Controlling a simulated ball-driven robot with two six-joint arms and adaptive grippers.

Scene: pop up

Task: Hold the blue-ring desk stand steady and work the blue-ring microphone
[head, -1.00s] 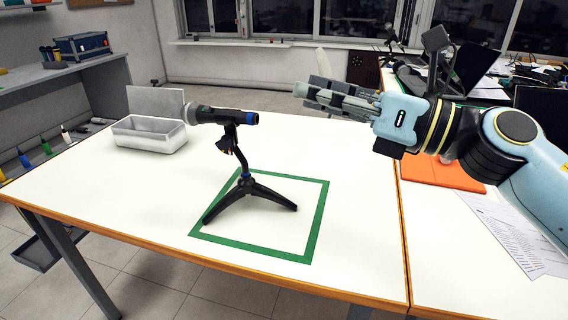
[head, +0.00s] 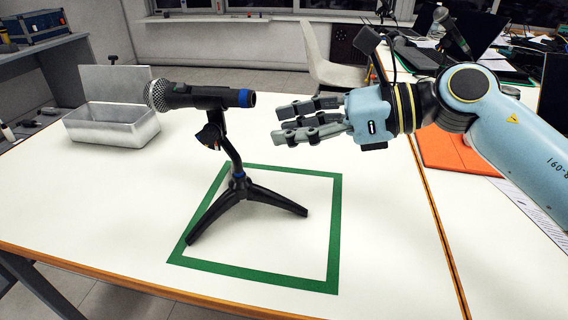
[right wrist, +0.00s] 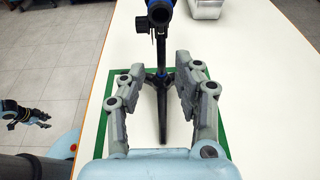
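The blue-ring microphone (head: 200,97) lies nearly level in the clip of the blue-ring desk stand (head: 238,190), its silver mesh head to the left and blue ring to the right. The stand's legs rest inside the green square on the table. My right gripper (head: 282,122) is open and empty, right of the microphone's blue end and apart from it. In the right wrist view its spread fingers (right wrist: 155,85) frame the stand, which is farther off. A hand that appears to be my left gripper (right wrist: 28,116) shows small at the left, off the table; its finger state is unclear.
A grey open bin (head: 112,128) stands at the table's left back. The green square outline (head: 335,230) surrounds the stand. An orange pad (head: 455,152) and papers lie right of the table seam. Another dark microphone (head: 452,32) stands farther back. The table's front is clear.

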